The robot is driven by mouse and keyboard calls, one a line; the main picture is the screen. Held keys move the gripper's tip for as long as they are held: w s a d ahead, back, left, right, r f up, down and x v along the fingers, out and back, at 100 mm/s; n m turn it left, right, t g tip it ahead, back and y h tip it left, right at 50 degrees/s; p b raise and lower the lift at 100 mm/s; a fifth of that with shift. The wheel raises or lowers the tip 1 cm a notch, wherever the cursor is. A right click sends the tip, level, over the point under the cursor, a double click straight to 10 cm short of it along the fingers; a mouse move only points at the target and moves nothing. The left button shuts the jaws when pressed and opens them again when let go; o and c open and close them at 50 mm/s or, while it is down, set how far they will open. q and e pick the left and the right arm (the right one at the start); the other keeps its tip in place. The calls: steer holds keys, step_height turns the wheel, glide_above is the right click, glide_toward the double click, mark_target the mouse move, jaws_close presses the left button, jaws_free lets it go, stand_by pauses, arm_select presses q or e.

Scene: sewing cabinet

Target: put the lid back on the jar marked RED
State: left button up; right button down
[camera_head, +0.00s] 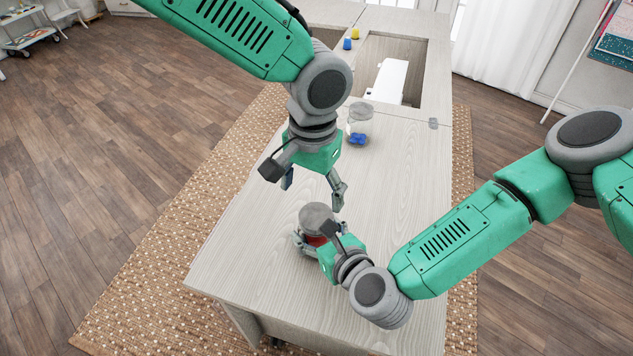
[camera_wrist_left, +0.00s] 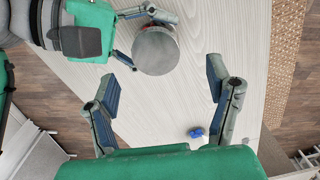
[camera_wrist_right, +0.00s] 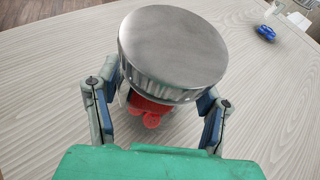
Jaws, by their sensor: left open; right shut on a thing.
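A clear jar with red contents (camera_head: 316,241) stands on the cabinet top, with a round grey metal lid (camera_head: 316,217) on its mouth. In the right wrist view the lid (camera_wrist_right: 173,45) covers the jar's top, and red pieces (camera_wrist_right: 150,108) show below it. I cannot tell whether the lid is fully seated, and no marking on the jar is readable. My right gripper (camera_head: 320,238) is shut around the jar's body. My left gripper (camera_head: 313,190) is open and empty, above the lid and apart from it. The left wrist view shows the lid (camera_wrist_left: 156,50) beyond its open fingers.
A second clear jar (camera_head: 361,112) with blue pieces stands farther back on the cabinet top (camera_head: 260,260). A white machine (camera_head: 389,80) sits in the recess behind. A blue spool (camera_head: 347,44) and a yellow spool (camera_head: 355,34) are at the back. The front-left top is clear.

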mark_target(316, 216)
arm_select(q)
steer(key=n, duration=0.7)
steer(key=shift+d+r, duration=0.2)
steer(key=shift+r, duration=0.05)
arm_select(e)
steer(key=shift+s+f, duration=0.1)
steer(key=shift+f, duration=0.05)
arm_select(q)
steer(key=n, duration=0.4)
steer(key=shift+d+r, duration=0.1)
steer(key=shift+r, duration=0.05)
steer(key=n, duration=0.4)
steer(key=shift+d+r+n, duration=0.1)
steer(key=shift+r+n, duration=0.1)
steer(key=shift+n, duration=0.1)
steer(key=shift+f, duration=0.1)
steer(key=shift+f, duration=3.95)
